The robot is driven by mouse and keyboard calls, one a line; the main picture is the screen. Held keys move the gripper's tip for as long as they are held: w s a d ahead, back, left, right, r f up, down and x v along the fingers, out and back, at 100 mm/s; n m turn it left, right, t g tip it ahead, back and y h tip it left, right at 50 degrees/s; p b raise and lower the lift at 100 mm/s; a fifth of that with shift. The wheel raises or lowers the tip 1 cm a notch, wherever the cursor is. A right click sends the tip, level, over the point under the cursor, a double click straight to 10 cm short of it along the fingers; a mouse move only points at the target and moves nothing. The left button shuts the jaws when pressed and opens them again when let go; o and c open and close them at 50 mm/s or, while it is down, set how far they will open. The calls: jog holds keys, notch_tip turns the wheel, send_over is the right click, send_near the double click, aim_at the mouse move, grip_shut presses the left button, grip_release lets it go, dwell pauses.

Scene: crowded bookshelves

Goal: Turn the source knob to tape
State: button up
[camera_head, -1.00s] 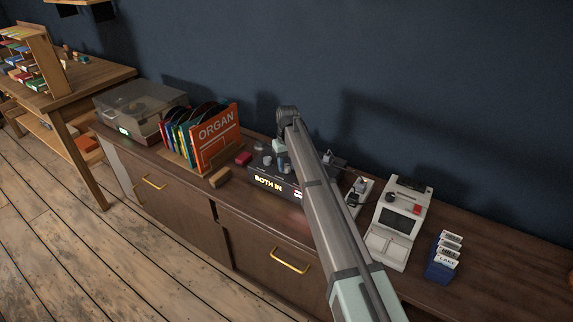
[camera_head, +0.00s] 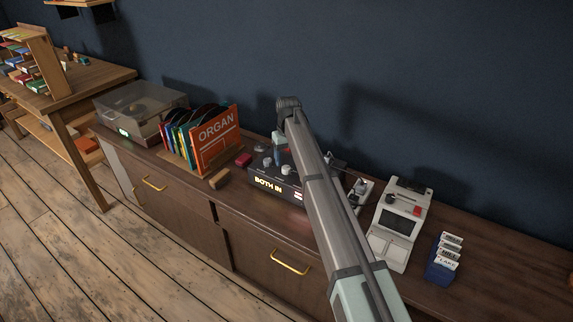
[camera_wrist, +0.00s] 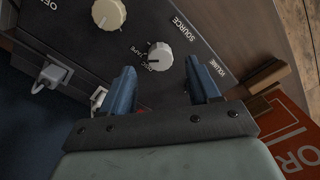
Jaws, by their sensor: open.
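The dark control box (camera_head: 262,187) stands on the sideboard with a lit "BOTH IN" display on its front. In the wrist view the pale knob (camera_wrist: 159,57) has small labels, seemingly "TAPE" and "DISC", on its left side, and "SOURCE" is printed above it. I cannot tell for sure which label its mark points to. My gripper (camera_wrist: 160,68) is open, with one blue finger to each side of this knob in the picture; no contact is visible. In the head view my gripper (camera_head: 281,156) hangs over the box. A cream knob (camera_wrist: 108,14) lies farther left.
"VOLUME" is printed near the right finger, which hides part of the panel. Plugs (camera_wrist: 52,76) sit at the box's back. An orange "ORGAN" record sleeve (camera_head: 215,135), a red block (camera_head: 243,160) and a wooden block (camera_head: 220,179) are left of it; a grey device (camera_head: 398,225) stands right.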

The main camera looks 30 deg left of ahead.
aim_at(287, 168)
notch_tip(287, 168, up, 10)
dwell(0.4)
dwell(0.4)
